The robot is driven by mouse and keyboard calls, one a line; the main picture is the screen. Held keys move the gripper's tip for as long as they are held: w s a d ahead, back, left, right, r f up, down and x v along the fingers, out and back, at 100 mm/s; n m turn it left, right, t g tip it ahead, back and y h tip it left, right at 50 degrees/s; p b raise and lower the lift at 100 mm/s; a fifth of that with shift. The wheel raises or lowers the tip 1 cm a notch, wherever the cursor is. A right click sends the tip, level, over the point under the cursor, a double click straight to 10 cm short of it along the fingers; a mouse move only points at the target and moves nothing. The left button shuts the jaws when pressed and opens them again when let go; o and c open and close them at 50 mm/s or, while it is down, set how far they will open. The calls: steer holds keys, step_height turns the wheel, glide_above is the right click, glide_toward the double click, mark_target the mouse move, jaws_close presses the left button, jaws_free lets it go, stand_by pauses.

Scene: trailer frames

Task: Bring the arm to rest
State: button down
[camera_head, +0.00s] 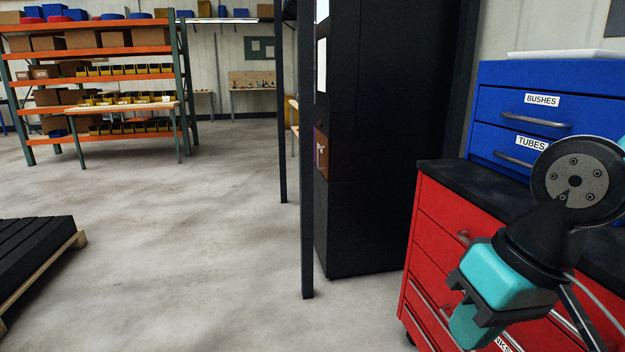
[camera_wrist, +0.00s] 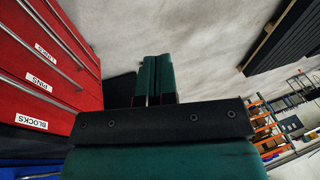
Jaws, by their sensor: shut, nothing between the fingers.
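My gripper (camera_head: 470,325) hangs at the right of the head view, teal and black, in front of the red drawer cabinet (camera_head: 431,228). I cannot tell how wide the gap is between it and the drawer fronts. In the wrist view my gripper (camera_wrist: 156,78) points out over the concrete floor, with its two dark green fingers together and nothing between them. The red drawers stand to its left there, with labels such as PINS and BLOCKS. Part of my arm is cut off at the right edge of the head view.
A blue drawer unit (camera_head: 490,110), labelled BUSHES and TUBES, stands on the red cabinet's black top. A tall black cabinet (camera_head: 365,140) and a dark post (camera_head: 307,200) stand left of it. A black-topped pallet (camera_head: 35,255) lies at left. Shelving (camera_head: 105,52) stands behind open floor.

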steer(key=s+a+n+g, duration=0.1)
steer(key=s+a+n, duration=0.1)
steer(key=s+n, duration=0.15)
step_height(320, 180, up, 13)
steer(key=s+p, duration=0.1)
steer(key=p, duration=1.1)
steer(key=shift+s+a+f+n+y+p, duration=0.15)
steer(key=shift+s+a+n+y+p, duration=0.1)
steer(key=shift+a+n+y+p, duration=0.15)
steer(key=shift+d, duration=0.1)
